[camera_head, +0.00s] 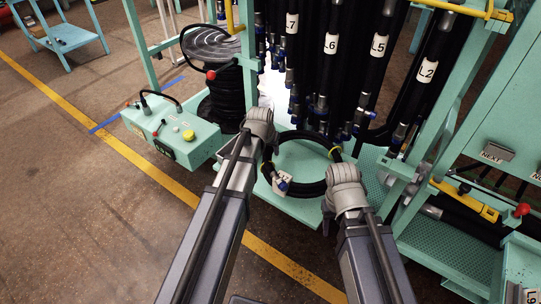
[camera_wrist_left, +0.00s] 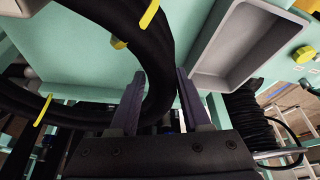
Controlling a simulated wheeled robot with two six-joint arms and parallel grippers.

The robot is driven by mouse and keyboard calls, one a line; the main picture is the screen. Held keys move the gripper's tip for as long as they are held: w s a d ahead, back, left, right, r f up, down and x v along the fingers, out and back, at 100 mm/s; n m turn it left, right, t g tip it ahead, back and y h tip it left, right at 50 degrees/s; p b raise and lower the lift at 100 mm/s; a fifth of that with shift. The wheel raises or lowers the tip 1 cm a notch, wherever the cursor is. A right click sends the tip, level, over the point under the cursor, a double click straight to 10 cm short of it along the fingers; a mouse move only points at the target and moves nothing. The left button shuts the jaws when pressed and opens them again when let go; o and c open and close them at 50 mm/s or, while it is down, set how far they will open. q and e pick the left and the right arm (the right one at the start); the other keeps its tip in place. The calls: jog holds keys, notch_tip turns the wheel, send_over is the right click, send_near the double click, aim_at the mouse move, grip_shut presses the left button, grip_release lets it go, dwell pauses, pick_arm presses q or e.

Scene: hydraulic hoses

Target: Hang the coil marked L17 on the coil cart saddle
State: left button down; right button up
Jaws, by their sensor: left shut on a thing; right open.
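The coil marked L17 (camera_head: 294,191) is a black hose ring with yellow ties and a white tag (camera_head: 282,180) at its lower left in the head view. It is in front of the hanging hoses, over a teal base. My left gripper (camera_wrist_left: 160,98) is shut on the coil's hose (camera_wrist_left: 158,62), which passes between its fingers in the left wrist view. In the head view my left wrist hides those fingers at the coil's left side. My right gripper (camera_head: 339,160) is open at the coil's right side; its fingers are mostly hidden. I cannot identify the coil cart saddle.
Black hoses with white labels (camera_head: 331,43) hang behind the coil. A teal control box (camera_head: 170,132) and a black hose stack (camera_head: 222,110) stand left. A teal bench with a yellow tool (camera_head: 464,200) is right. The floor at left (camera_head: 80,200) is clear.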

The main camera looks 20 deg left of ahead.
pick_arm(q)
jog(key=shift+f+b, duration=2.85)
jog(key=shift+f, duration=0.45)
jog(key=shift+r, duration=0.1)
pick_arm(e)
notch_tip(320, 180, down, 6)
jog(key=shift+f, duration=0.25)
pick_arm(q)
jog(key=shift+c, duration=1.8)
grip_release()
jog(key=shift+f, duration=0.2)
pick_arm(e)
jog(key=shift+f, duration=0.2)
pick_arm(q)
jog(key=p+v, duration=0.3)
jog(key=v, duration=0.1)
jog(key=p+v, duration=0.4)
jog(key=shift+w+d, duration=0.1)
jog(key=shift+d, duration=0.1)
pick_arm(e)
notch_tip(320, 180, up, 7)
jog(key=shift+r, duration=0.2)
